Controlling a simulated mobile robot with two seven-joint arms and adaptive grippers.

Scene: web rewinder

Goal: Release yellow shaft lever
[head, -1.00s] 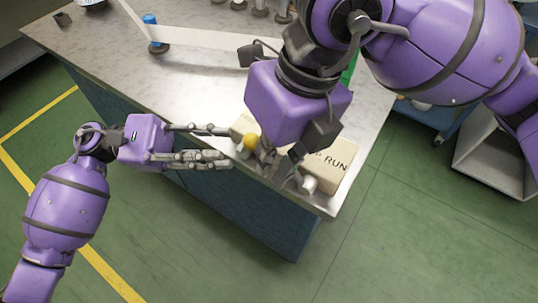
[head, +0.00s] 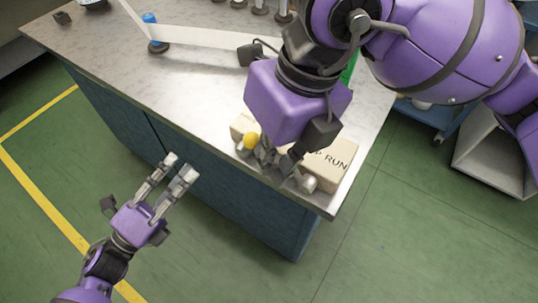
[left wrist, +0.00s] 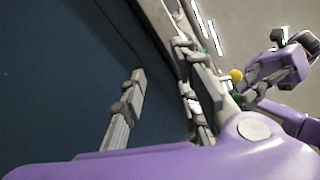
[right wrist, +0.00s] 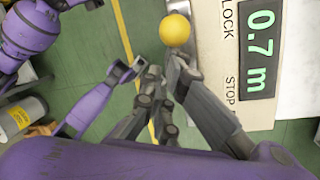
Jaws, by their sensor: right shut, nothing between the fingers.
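The shaft lever's yellow ball knob (head: 250,142) is at the left end of the beige control box (head: 328,163) near the bench's front edge. In the right wrist view the knob (right wrist: 174,30) sits on a metal plate beside the "LOCK" lettering. My right gripper (head: 276,158) is shut and empty, pointing down just right of the knob. In the right wrist view its fingertips (right wrist: 168,72) are just below the knob; contact cannot be told. My left gripper (head: 178,167) is open and empty, in front of the bench, clear of the box.
The box display (right wrist: 262,42) reads 0.7 m. A white web strip (head: 205,37) crosses the bench past a blue post (head: 151,28). The blue bench front (head: 225,200) is close beyond my left gripper. The green floor is open at left.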

